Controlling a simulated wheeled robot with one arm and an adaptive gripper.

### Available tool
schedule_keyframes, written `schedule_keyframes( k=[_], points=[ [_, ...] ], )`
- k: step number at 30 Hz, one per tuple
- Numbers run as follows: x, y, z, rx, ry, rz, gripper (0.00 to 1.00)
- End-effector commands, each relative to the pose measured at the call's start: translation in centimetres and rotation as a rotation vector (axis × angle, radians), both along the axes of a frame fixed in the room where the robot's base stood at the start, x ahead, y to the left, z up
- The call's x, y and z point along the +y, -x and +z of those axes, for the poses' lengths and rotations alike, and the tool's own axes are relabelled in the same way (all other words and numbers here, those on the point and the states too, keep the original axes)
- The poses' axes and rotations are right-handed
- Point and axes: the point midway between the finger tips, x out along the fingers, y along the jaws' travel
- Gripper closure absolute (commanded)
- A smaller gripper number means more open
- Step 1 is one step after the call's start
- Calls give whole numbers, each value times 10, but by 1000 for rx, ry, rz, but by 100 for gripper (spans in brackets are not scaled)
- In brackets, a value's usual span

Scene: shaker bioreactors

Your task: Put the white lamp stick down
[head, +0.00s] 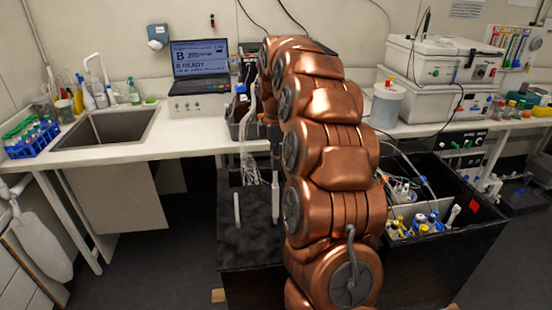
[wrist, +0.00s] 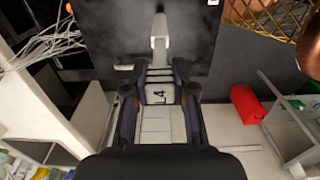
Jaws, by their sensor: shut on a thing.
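My gripper (wrist: 160,76) is shut on the white lamp stick (wrist: 160,40), which sticks out past the fingertips over a dark, scuffed surface in the wrist view. In the head view my gripper (head: 275,160) points down beside my copper arm, with the pale stick (head: 276,184) below it, above the black box top (head: 245,245). Another thin white stick (head: 237,208) stands upright to the left on that box top. Whether the held stick's lower end touches the surface I cannot tell.
White cables (head: 252,172) hang just left of the gripper and also show in the wrist view (wrist: 45,45). A red block (wrist: 247,104) is at the right in the wrist view. The bench (head: 190,143) with a laptop (head: 201,68) lies behind. The box top's front left is clear.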

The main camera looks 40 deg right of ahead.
Motion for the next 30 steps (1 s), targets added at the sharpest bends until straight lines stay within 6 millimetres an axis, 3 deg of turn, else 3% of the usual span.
schedule_keyframes(
  k=[5,6,12,22,30],
  points=[
    [0,0,-4,0,0,0,100],
    [0,0,-3,-1,0,0,71],
    [0,0,-3,0,0,0,51],
    [0,0,-2,0,0,0,49],
    [-1,-2,13,-4,2,-1,49]
  ],
)
